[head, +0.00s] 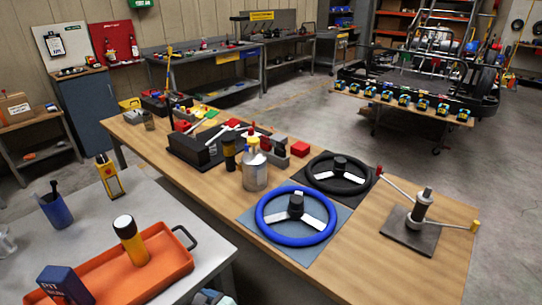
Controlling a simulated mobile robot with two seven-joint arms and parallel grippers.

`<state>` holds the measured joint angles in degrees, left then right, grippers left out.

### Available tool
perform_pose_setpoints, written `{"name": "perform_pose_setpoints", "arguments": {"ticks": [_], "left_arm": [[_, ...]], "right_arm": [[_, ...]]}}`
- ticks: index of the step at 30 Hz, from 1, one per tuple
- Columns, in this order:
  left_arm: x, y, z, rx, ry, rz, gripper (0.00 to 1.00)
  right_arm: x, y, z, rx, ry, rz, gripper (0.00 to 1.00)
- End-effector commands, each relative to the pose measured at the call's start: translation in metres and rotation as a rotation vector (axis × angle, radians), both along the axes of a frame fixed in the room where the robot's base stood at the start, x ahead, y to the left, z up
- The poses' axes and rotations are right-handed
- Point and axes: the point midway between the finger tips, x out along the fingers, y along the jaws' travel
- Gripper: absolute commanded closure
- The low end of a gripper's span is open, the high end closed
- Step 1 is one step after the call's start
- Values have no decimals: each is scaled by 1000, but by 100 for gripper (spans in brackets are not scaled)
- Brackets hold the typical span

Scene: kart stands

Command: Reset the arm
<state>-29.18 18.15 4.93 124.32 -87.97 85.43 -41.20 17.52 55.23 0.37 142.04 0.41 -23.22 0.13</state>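Neither of my grippers can be made out in the head view. A small grey and bluish shape is cut off at the bottom edge, and I cannot tell what it is. On the wooden bench (340,255), a metal post tool (424,210) with a red-tipped arm stands upright on a dark plate at the right. A blue steering wheel (268,228) lies on a grey-blue mat, and a black steering wheel (320,185) lies on a dark mat behind it.
An orange tray (165,268) on the grey table at left holds a yellow-black flashlight (130,240) and a dark blue box (62,284). A metal can (255,175) with bottles stands mid-bench. A kart (430,85) stands behind. The bench's front right is clear.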

Motion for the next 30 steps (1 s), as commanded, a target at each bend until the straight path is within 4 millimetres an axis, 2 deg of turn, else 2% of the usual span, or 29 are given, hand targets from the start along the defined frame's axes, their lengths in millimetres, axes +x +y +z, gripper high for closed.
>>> {"name": "perform_pose_setpoints", "arguments": {"ticks": [1,4,6,8,9,12,15,17,18,21,25,30], "left_arm": [[-13,6,-35,-75,95,52,18],[-46,7,-96,-260,238,184,18],[-78,3,-136,-405,329,320,18],[-110,-5,-168,-541,394,476,18],[-133,-13,-186,-639,427,607,18],[-180,-40,-218,-865,445,980,18],[-207,-66,-237,-1039,361,1393,18],[-213,-75,-246,-1109,260,1638,18],[-214,-78,-252,-1139,175,1792,18],[-215,-74,-264,-1166,-61,2106,18],[-215,-58,-277,-1145,-330,2346,18],[-217,-47,-283,-1121,-472,2437,18]], "right_arm": [[1,1,9,1,-1,2,0],[2,1,17,3,0,4,0],[3,1,24,4,0,5,0],[3,2,31,5,1,6,0],[4,1,36,5,2,6,0],[6,1,48,4,3,6,0],[9,1,60,5,3,6,0],[11,1,68,5,2,7,0],[13,1,72,5,2,8,0],[16,1,81,6,1,8,0],[19,1,89,6,0,9,0],[19,0,91,7,1,9,0]]}}
